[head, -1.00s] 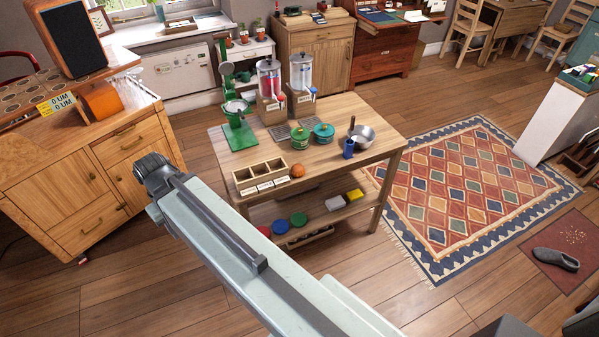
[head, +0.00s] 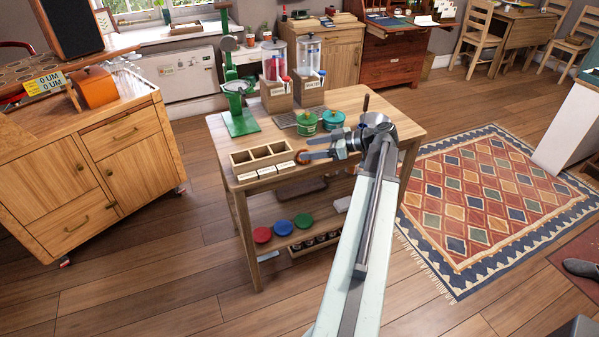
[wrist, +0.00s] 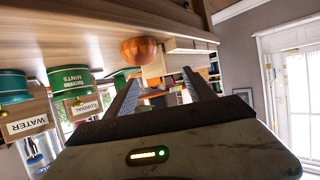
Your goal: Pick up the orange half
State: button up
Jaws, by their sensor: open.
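The orange half (wrist: 137,50) shows in the wrist view as a rounded orange piece on the wooden table top, just beyond my fingertips and toward the upper left. In the head view the orange half (head: 300,157) is mostly hidden behind one finger, near the table's front edge, right of the wooden compartment box. My gripper (head: 306,149) is open and empty, pointing left over the front of the table. In the wrist view my gripper (wrist: 160,78) has its two fingers apart, with the orange half not between them.
The wooden compartment box (head: 262,162) stands left of the orange half.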

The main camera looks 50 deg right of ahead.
jog(key=shift+s+d+f+m+t+h+b, duration=0.2)
jog(key=shift+s+d+f+b, duration=0.15)
jog(key=shift+d+f, duration=0.3)
jog(key=shift+s+d+f+m+t+h+b, duration=0.1)
jog(key=shift+s+d+f+m+b, duration=0.1)
jog(key=shift+s+d+f+b, duration=0.3)
jog(key=x, duration=0.1)
jog(key=b+x, duration=0.1)
jog(key=x, duration=0.1)
jog(key=b+x, duration=0.1)
jog(key=shift+w+d+f, duration=0.3)
jog(key=shift+w+f, duration=0.05)
jog(key=shift+f, duration=0.05)
jog(key=shift+w+a, duration=0.1)
jog(key=shift+w, duration=0.2)
jog(key=c, duration=1.2)
jog(key=shift+o, duration=0.2)
jog(key=shift+r+p, duration=0.6)
notch_tip(320, 180, up, 3)
jog(key=p, duration=0.3)
jog(key=shift+r, duration=0.15)
jog(key=s+a, duration=0.2)
jog(key=s, duration=1.4)
jog(key=shift+r+p, duration=0.3)
jog(key=shift+p, duration=0.15)
